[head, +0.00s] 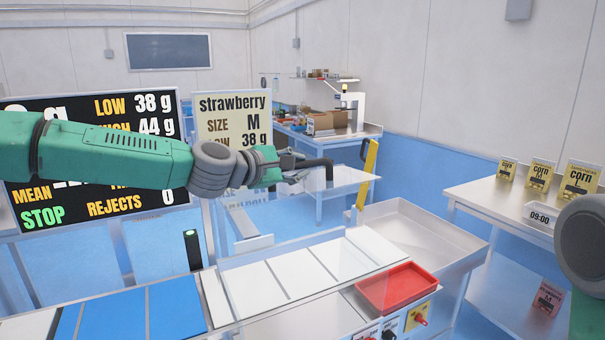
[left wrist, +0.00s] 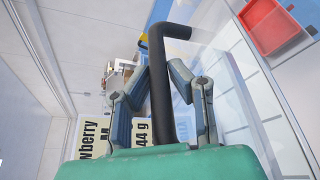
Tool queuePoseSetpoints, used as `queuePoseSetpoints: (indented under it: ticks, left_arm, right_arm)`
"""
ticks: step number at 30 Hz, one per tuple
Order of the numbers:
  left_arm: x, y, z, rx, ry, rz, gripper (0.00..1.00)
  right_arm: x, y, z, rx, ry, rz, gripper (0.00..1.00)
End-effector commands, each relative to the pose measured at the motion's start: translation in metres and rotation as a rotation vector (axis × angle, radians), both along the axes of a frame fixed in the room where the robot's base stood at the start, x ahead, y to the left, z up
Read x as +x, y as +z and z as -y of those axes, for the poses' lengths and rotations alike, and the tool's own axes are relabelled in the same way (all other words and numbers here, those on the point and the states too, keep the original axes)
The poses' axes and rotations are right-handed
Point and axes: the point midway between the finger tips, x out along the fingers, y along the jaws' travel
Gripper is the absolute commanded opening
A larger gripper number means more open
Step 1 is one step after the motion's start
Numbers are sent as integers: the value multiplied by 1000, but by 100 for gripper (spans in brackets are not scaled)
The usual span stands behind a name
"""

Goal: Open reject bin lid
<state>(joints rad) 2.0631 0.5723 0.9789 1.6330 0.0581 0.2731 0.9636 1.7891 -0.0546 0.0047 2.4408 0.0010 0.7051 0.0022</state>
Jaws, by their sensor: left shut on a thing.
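My left gripper (head: 300,172) reaches in from the left above the conveyor and is shut on a black bent bar handle (head: 322,163). In the left wrist view, the two fingers of the left gripper (left wrist: 180,95) close on both sides of the black handle (left wrist: 157,60), which bends at its top end. Clear, see-through panelling shows beside the handle; its outline is faint, so I cannot tell how far the lid is tilted. A red open tray (head: 397,290) sits at the front right of the line. My right gripper is out of view; part of that arm shows at the right edge.
A shallow metal tray (head: 425,232) lies beyond the conveyor (head: 290,272). A yellow post (head: 368,165) with a black handle stands beside it. Display boards (head: 95,200) stand at the left. A side table (head: 500,200) with corn cards is at the right.

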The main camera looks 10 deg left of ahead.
Motion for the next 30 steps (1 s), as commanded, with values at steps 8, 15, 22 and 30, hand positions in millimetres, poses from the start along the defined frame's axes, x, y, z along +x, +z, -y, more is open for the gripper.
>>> queuePoseSetpoints:
  ticks: [8, 15, 22, 30]
  left_arm:
    - [2, 0, -2, 1, 2, 1, 0]
    - [1, 0, -1, 0, 3, 1, 36]
    - [0, 0, -1, 0, 1, 0, 36]
    - [-23, 7, -19, -1, 2, 1, 36]
  right_arm:
    - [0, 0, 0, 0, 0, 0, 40]
    - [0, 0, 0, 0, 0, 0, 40]
    - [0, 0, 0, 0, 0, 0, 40]
    - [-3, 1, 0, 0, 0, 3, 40]
